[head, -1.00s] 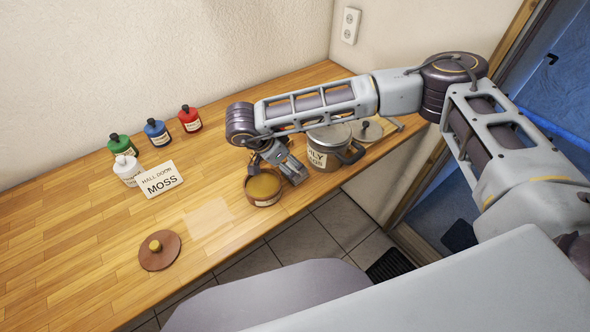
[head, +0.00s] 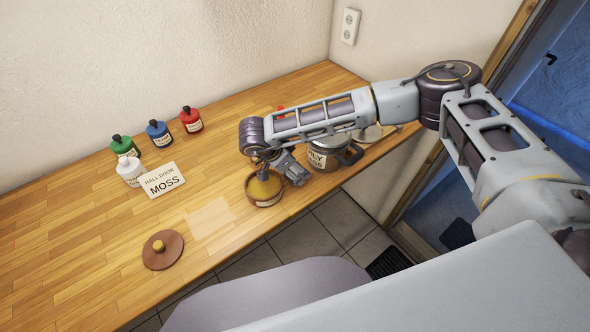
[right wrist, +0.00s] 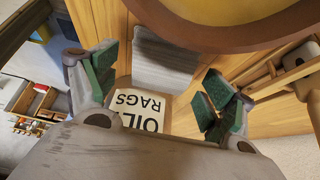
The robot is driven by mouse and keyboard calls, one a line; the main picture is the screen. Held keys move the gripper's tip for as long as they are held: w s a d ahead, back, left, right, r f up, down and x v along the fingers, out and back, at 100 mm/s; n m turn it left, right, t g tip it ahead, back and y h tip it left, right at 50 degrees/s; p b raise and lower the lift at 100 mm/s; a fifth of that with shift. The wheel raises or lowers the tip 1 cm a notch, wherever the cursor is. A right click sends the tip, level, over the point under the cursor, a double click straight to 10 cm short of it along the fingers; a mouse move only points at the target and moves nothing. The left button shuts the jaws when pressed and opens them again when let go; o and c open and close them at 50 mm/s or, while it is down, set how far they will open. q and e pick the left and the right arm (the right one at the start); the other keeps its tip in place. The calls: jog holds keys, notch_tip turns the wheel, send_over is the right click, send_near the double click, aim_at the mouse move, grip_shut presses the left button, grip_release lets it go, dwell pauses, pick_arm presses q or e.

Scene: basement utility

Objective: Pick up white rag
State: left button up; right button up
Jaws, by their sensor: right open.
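I cannot clearly make out a white rag in the head view. The bowl (right wrist: 245,15) fills the top of that view. My left gripper is not in view.
A brown knobbed lid (head: 163,249) lies in front. A pale square (head: 208,215) marks the wooden counter (head: 70,240). The left counter is mostly clear.

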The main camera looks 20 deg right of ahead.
jog(key=shift+w+d+f, duration=0.15)
jog(key=shift+d+f, duration=0.2)
jog(key=shift+f, duration=0.25)
jog(key=c, duration=1.1)
jog(key=shift+r+b, duration=1.1)
jog(key=shift+r, duration=3.9)
jog(key=o, duration=0.3)
jog(key=shift+c, duration=1)
